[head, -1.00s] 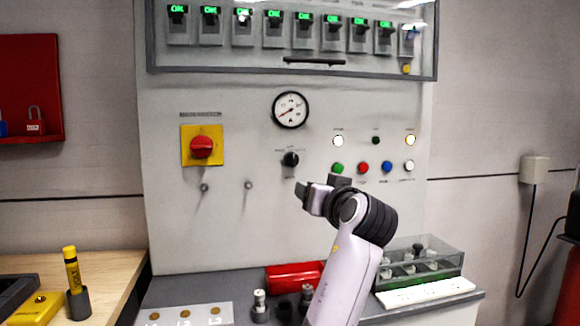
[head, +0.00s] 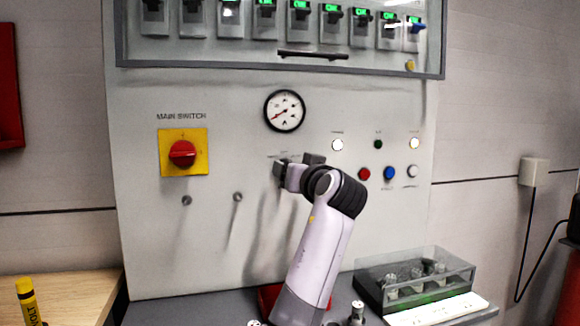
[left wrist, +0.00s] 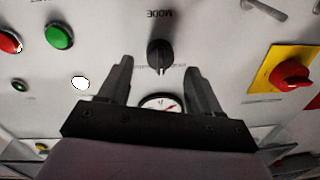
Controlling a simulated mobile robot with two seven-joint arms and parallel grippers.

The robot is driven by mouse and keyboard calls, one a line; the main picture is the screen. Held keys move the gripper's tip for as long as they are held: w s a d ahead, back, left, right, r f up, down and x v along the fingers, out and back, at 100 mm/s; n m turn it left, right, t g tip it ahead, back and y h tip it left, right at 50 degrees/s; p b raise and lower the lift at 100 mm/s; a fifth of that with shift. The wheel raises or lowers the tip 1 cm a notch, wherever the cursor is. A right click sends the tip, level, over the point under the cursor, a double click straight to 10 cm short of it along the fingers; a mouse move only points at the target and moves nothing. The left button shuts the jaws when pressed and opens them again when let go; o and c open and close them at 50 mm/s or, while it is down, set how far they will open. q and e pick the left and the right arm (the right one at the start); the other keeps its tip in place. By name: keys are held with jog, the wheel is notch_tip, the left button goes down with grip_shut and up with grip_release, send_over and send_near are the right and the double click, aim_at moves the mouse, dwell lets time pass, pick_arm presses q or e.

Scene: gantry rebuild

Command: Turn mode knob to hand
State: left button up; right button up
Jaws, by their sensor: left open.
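The black mode knob (left wrist: 159,53) is on the grey panel in the left wrist view, with an upside-down MODE label above it. Its pale pointer line points down in that picture, toward the gauge. My left gripper (left wrist: 160,64) is open, with one finger on either side of the knob in that picture. I cannot tell whether the fingers touch it or how deep they reach. In the head view my left gripper (head: 298,164) is in front of the panel below the gauge and hides the knob. My right gripper is not in view.
The round gauge (head: 284,111) sits above the gripper. The red main switch (head: 183,154) on its yellow plate is to the left. Lamps and push buttons, among them a red one (head: 364,174) and a blue one (head: 389,174), are to the right. A clear box (head: 416,279) stands on the ledge below.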

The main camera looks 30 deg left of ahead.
pick_arm(q)
jog(key=x, duration=0.3)
jog(key=shift+a, duration=0.1)
jog(key=shift+c, duration=0.6)
jog(key=c, duration=0.9)
